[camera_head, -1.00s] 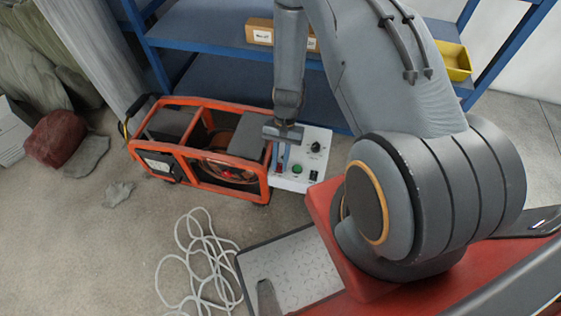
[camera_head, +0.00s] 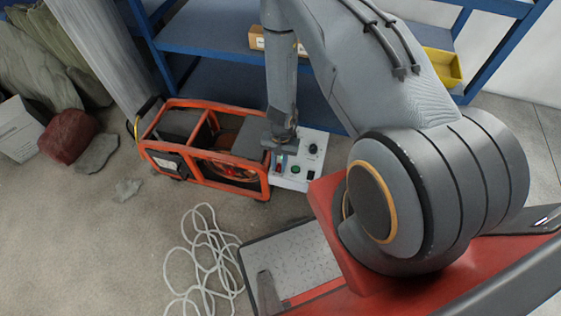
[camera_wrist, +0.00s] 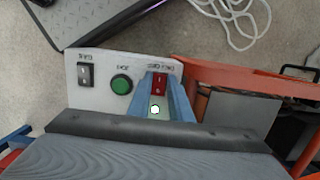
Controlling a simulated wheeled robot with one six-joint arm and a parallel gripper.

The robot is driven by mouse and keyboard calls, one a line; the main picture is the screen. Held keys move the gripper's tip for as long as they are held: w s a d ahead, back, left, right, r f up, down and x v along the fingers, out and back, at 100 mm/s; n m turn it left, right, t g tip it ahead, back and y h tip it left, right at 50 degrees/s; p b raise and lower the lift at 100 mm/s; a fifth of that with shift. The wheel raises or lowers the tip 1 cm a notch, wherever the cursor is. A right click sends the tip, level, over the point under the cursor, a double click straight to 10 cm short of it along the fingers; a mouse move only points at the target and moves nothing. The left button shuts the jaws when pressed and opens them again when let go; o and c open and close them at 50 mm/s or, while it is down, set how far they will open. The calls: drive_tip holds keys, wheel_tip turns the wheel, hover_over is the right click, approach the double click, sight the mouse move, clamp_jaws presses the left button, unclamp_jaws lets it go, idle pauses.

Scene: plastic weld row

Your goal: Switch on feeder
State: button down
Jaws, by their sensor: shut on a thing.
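The feeder's pale control panel (camera_head: 290,183) sits at the right end of an orange-framed machine (camera_head: 205,155) on the floor. It carries a red rocker switch (camera_wrist: 159,84), a green button (camera_wrist: 121,84) and a black rocker switch (camera_wrist: 86,75). A black knob (camera_head: 313,148) shows in the head view. My gripper (camera_wrist: 160,76) has its two blue fingers down at the panel, one on each side of the red switch, shut on it. A small bright white spot (camera_wrist: 155,109) shows between the fingers. My gripper also shows in the head view (camera_head: 278,168), partly hiding the panel.
Blue shelving (camera_head: 215,45) stands behind the machine, with a yellow bin (camera_head: 441,67) on it. A coiled pale cable (camera_head: 203,262) lies on the floor in front. A red lump (camera_head: 68,135) and grey pieces lie at the left. The floor between is open.

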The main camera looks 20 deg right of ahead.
sight(280, 166)
drive_tip(key=shift+a+r, duration=0.1)
idle(0.3)
drive_tip(key=c, duration=1.7)
unclamp_jaws()
drive_tip(key=shift+c, duration=0.2)
drive_tip(key=shift+o, duration=0.5)
wheel_tip(280, 166, up, 8)
drive_tip(key=b, duration=0.1)
drive_tip(key=shift+w+d+b, duration=0.3)
drive_tip(key=shift+w+d, duration=0.05)
drive_tip(key=shift+d, duration=0.05)
